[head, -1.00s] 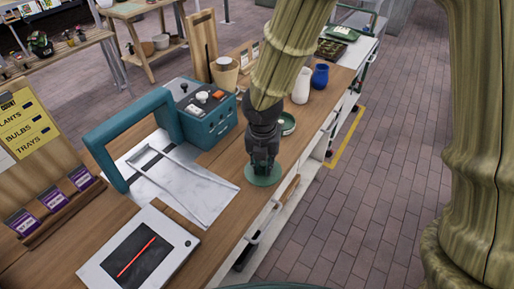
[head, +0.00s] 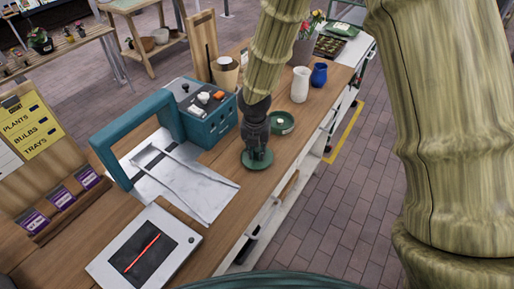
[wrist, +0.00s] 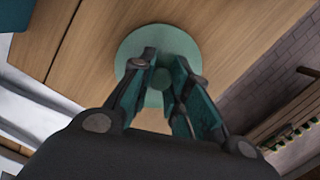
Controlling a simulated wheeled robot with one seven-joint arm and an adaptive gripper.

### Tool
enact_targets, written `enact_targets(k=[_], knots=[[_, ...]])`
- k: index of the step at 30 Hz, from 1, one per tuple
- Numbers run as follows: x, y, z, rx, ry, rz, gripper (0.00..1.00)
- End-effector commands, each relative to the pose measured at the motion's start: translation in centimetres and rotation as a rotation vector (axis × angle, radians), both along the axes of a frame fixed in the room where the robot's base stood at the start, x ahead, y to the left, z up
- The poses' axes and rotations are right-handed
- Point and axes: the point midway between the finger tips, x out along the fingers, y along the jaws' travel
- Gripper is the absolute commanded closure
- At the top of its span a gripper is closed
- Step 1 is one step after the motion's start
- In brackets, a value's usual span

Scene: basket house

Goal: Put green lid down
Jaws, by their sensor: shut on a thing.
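The green lid (head: 257,160) is a flat round disc over the wooden counter, below my gripper (head: 257,152). In the wrist view the lid (wrist: 136,44) shows past the fingertips, with its small round knob between them. My gripper (wrist: 163,78) is shut on the lid's knob. The lid looks level and at or very near the counter top; I cannot tell whether it touches. A green round dish (head: 282,123) stands on the counter just behind and to the right of my gripper.
A teal machine (head: 207,122) with a metal plate stands to the left. A white tablet (head: 145,250) lies at the front left. A white vase (head: 300,84) and a blue vase (head: 319,74) stand farther back. The counter's right edge is close to the lid.

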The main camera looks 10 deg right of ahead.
Motion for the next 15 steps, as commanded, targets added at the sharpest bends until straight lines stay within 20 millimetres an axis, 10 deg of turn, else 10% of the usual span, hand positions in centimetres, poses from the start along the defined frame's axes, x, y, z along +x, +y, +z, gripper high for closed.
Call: enact_targets(k=[13, 15], knots=[[-0.01, 0.0, -0.6, 0.0, 0.0, -0.001, 1.0], [0.0, 0.0, -0.54, 0.0, 0.0, -0.001, 0.7]])
